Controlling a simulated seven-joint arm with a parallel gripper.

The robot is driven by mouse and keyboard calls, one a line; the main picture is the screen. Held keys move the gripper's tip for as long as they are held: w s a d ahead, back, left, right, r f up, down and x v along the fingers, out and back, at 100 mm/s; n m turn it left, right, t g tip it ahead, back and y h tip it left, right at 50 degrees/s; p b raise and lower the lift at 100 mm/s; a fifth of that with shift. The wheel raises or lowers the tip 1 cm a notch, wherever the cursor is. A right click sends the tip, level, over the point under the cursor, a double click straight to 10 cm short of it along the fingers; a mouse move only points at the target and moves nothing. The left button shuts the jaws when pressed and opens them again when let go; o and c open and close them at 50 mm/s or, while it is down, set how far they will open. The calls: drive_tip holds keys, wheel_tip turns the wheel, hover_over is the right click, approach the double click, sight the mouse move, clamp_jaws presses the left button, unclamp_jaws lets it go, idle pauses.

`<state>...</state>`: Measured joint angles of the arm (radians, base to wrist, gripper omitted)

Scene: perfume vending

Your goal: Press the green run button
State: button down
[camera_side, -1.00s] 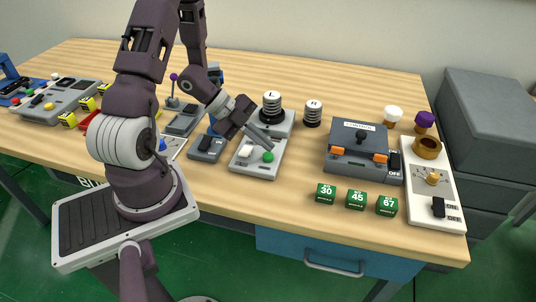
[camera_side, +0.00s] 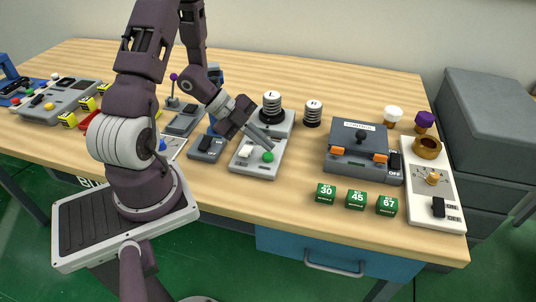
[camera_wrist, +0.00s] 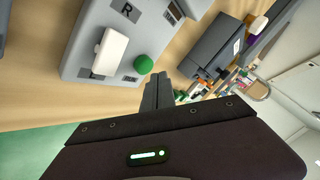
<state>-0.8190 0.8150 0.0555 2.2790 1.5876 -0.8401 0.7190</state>
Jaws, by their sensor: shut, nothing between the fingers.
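The green run button (camera_side: 268,156) is a small round dome on a light grey panel (camera_side: 250,170). It also shows in the wrist view (camera_wrist: 143,64), near the panel's edge. A white rocker (camera_side: 245,152) sits to its left on the same panel. My gripper (camera_side: 269,145) is shut and empty, its fingers slanting down to just above the green button in the side view. In the wrist view the closed fingers (camera_wrist: 158,84) lie just right of and below the button. A small gap shows there; I cannot tell the height between them.
Black-and-silver cylinders (camera_side: 272,105) stand behind the button. A dark grey box with orange clips (camera_side: 352,150) stands to the right. Green labelled cubes (camera_side: 326,194) sit at the table's front edge. A dark switch box (camera_side: 207,147) is to the left.

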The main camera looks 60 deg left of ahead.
drive_tip(key=shift+f, duration=0.1)
idle(0.3)
drive_tip(key=shift+f, duration=0.35)
